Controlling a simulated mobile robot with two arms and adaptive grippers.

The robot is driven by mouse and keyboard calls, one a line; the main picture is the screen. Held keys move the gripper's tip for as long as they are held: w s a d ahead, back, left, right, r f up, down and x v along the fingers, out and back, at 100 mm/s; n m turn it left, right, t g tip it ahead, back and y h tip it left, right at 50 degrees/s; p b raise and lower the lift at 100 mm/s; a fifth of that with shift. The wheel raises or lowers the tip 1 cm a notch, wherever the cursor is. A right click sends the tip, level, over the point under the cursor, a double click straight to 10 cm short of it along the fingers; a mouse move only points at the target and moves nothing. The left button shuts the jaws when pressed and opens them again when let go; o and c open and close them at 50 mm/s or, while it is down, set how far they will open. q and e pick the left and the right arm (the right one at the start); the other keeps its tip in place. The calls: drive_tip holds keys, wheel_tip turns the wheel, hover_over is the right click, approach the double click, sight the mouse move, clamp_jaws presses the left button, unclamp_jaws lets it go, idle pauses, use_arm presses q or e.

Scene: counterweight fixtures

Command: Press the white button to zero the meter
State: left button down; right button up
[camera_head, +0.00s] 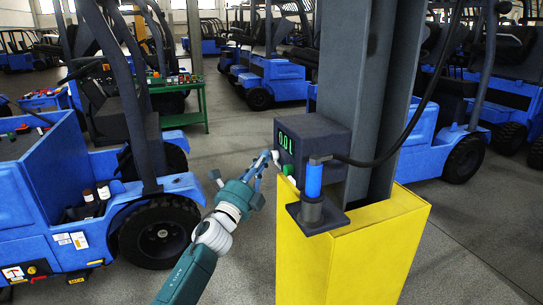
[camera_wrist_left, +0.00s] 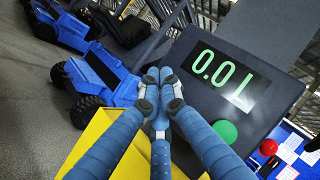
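The meter is a dark grey box (camera_head: 322,139) fixed to the grey column in the head view. Its green digital display (camera_wrist_left: 229,76) reads 0.01 in the left wrist view. A round green button (camera_wrist_left: 225,131) sits below the display. No white button can be made out; my fingers cover part of the meter's face. My left gripper (camera_head: 268,158) is at the left side of the meter's front, its tips very near or touching the face. In the left wrist view its fingers (camera_wrist_left: 158,88) are drawn together, with nothing seen between them. My right gripper is not in view.
A yellow column base (camera_head: 349,255) stands below the meter. A blue cylindrical handle (camera_head: 314,180) with a black cable rests on a dark bracket beside the meter. A blue forklift (camera_head: 40,190) stands at left, and a green table (camera_head: 185,120) behind. Open floor lies between.

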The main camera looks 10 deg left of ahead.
use_arm(q)
drive_tip(key=shift+s+a, duration=0.35)
drive_tip(key=shift+s+a+p, duration=0.2)
drive_tip(key=shift+s+a, duration=0.25)
drive_tip(key=shift+a, duration=0.25)
drive_tip(key=shift+s+a+p, duration=0.25)
drive_tip(key=shift+s+a, duration=0.25)
drive_tip(key=shift+a, duration=0.25)
drive_tip(key=shift+s+a+p, duration=0.2)
drive_tip(key=shift+s+a, duration=0.25)
drive_tip(key=shift+a, duration=0.25)
